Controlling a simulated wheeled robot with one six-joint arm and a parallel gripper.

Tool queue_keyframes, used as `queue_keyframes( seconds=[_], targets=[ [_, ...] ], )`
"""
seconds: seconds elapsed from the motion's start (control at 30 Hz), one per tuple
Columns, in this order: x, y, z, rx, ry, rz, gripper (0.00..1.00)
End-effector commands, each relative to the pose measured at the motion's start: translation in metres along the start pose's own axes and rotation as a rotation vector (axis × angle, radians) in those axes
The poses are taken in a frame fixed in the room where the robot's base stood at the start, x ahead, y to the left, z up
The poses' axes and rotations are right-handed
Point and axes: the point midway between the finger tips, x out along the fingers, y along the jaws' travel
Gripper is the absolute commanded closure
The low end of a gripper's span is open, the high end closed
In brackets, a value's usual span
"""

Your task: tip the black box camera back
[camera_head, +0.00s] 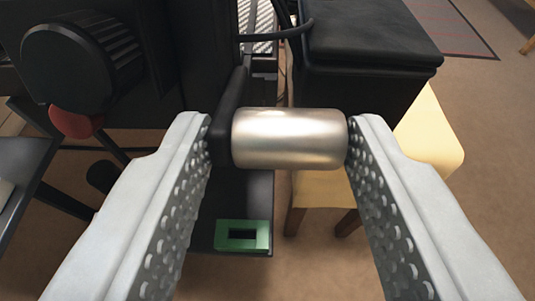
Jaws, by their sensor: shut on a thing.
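My gripper (279,141) is shut on a shiny metal cylinder (290,138), which spans the gap between its two grey, studded fingers. A dark upright piece (229,125) sits at the cylinder's left end, by the left finger. A large black body (160,60) with a ribbed round part (82,58) fills the upper left. A black box (365,40) stands at the upper right, behind the gripper. I cannot tell which of these two is the black box camera, nor whether the cylinder is joined to either.
A pale yellow stool (432,130) with brown legs is under the black box. A green rectangular frame (242,235) lies on a dark surface below the cylinder. A red round part (75,122) shows at left. Brown floor (490,220) is open at right.

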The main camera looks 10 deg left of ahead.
Motion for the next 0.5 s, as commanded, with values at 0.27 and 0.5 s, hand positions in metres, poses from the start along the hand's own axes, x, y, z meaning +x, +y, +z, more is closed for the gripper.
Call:
queue_keyframes(
  seconds=[0.27,0.5],
  targets=[
    [-0.002,0.011,0.015,0.003,0.135,0.015,0.97],
    [-0.001,0.010,0.026,0.003,0.238,0.014,0.98]
  ],
)
